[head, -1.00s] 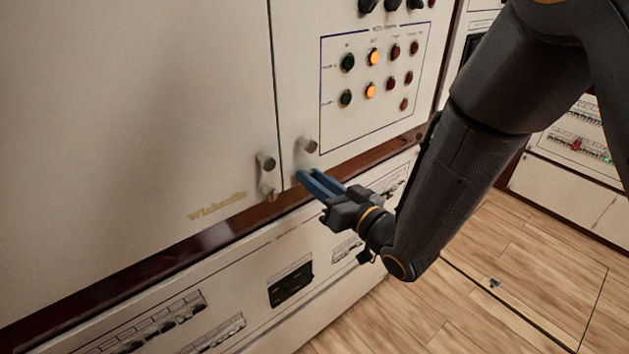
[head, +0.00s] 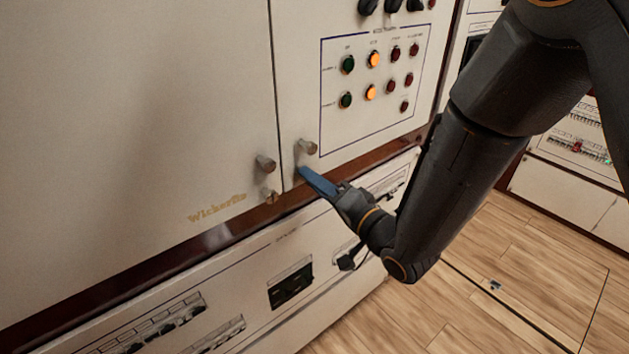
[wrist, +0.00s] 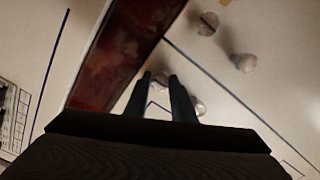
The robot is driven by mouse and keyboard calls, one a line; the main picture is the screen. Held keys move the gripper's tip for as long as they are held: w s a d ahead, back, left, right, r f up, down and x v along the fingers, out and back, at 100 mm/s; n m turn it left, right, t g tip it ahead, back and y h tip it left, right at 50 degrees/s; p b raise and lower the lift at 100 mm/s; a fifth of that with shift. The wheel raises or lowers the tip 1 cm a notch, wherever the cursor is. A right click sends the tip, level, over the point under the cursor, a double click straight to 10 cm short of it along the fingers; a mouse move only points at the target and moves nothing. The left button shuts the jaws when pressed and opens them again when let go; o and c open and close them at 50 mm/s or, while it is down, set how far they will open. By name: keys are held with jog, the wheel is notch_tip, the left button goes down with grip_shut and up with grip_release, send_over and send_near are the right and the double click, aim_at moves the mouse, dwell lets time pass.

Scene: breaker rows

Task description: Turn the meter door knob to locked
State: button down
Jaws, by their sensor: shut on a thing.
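My gripper (head: 318,182) reaches in from the right with blue fingers, low on the right cabinet panel (head: 300,100) beside the door seam. In the wrist view the fingers (wrist: 161,92) are closed around a small pale knob (wrist: 160,80). In the head view the fingers hide this knob, so how far it is turned cannot be told. A second knob (head: 307,147) sits just above it on the same panel. It also shows beside the right finger in the wrist view (wrist: 199,106). No lettering naming the held knob is readable.
The left door (head: 130,110) carries two similar knobs, an upper one (head: 265,163) and a lower one (head: 269,196), close to the fingers. A dark red rail (head: 220,236) runs just below. Indicator lights (head: 373,60) sit above. The wooden floor (head: 480,290) is clear at right.

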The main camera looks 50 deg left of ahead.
jog(key=shift+m, duration=0.4)
jog(key=c, duration=1.5)
grip_release()
jog(key=shift+s+d+b, duration=0.2)
jog(key=shift+d+b, duration=0.25)
jog(key=shift+d, duration=1.5)
jog(key=shift+s+d+b, duration=0.15)
jog(key=shift+d+b, duration=0.3)
jog(key=shift+d, duration=1.5)
jog(key=shift+w, duration=0.1)
